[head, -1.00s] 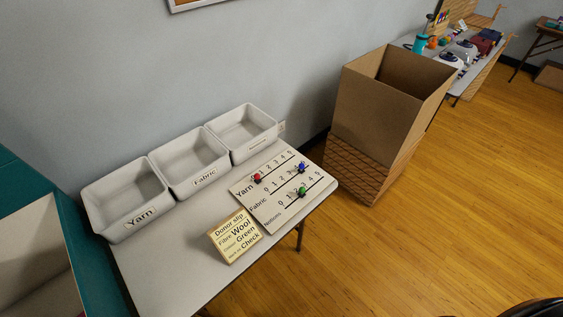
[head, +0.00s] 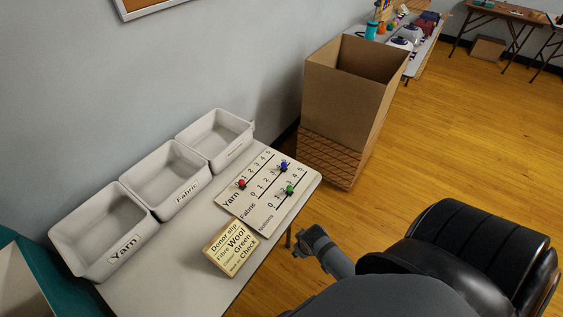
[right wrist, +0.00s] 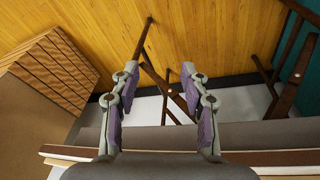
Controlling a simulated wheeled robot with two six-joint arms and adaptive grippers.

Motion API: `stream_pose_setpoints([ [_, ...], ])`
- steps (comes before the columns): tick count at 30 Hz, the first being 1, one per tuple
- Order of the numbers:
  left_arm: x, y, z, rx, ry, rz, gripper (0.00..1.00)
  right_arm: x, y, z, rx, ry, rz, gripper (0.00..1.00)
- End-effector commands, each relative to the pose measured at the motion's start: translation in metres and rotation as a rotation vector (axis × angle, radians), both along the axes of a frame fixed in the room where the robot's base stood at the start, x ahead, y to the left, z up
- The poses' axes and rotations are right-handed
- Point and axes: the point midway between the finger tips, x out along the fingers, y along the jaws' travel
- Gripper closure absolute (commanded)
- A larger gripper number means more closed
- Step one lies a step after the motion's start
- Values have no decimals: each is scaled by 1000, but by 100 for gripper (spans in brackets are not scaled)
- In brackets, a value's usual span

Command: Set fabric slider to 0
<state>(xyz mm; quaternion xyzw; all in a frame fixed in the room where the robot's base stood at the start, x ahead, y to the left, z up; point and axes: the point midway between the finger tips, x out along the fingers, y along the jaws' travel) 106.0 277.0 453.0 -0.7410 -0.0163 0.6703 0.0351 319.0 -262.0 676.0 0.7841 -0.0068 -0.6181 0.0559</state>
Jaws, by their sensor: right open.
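The slider board (head: 262,205) lies on the table. Its Yarn, Fabric and Notions rows carry printed numbers and track lines. The blue knob (head: 284,166) is on the Fabric row, past the 2 towards the high end, its exact number unclear. The red knob (head: 240,183) is near the low end of the Yarn row, and the green knob (head: 291,190) is partway along Notions. My right gripper (head: 304,242) is off the table's right edge, apart from the board; in the right wrist view it (right wrist: 160,75) is open and empty. My left gripper is out of view.
Three trays, Yarn (head: 140,247), Fabric (head: 197,197) and a third (head: 247,137), stand along the wall. A donor slip block (head: 231,249) sits near the board. A tall cardboard box (head: 340,105) stands beyond the table. Table legs (right wrist: 150,72) show below the gripper.

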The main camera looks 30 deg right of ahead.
Motion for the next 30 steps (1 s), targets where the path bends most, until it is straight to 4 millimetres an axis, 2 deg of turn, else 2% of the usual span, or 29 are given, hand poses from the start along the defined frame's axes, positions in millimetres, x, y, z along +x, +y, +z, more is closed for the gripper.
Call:
stream_pose_setpoints([
  [1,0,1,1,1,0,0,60,7,1,19,-2,-12,7,54],
  [5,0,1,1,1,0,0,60,21,4,64,-10,-25,36,54],
  [9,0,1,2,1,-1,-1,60,42,6,120,-34,-37,114,54],
  [12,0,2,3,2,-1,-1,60,64,1,146,-69,-25,211,54],
  [20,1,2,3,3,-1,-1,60,124,-18,168,-140,30,435,54],
  [26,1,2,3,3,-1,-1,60,185,-45,187,-187,87,626,54],
  [30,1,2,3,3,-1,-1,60,231,-70,210,-205,129,769,54],
])
